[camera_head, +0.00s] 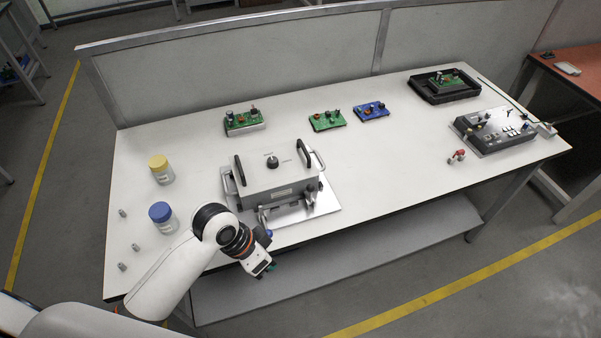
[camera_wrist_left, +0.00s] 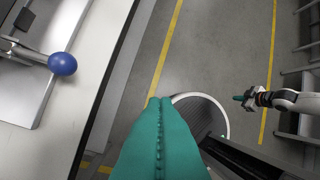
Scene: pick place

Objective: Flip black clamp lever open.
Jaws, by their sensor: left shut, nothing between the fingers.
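A grey box fixture (camera_head: 278,186) stands on a metal base plate (camera_head: 322,208) near the table's front edge. Two black levers stand up on its top, a left one (camera_head: 240,170) and a right one (camera_head: 306,153). A metal lever with a blue ball (camera_wrist_left: 62,64) shows at the left of the wrist view. My left gripper (camera_head: 268,270) is in front of the table edge, below the fixture, touching nothing. Its green fingers (camera_wrist_left: 160,102) are shut and empty. My right gripper (camera_wrist_left: 243,98) shows small at the right of the wrist view; its opening is unclear.
Yellow-lidded (camera_head: 161,170) and blue-lidded jars (camera_head: 163,217) stand left of the fixture. Green boards (camera_head: 243,122) and a blue board (camera_head: 371,110) lie behind it. A dark control panel (camera_head: 495,130) is at the right.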

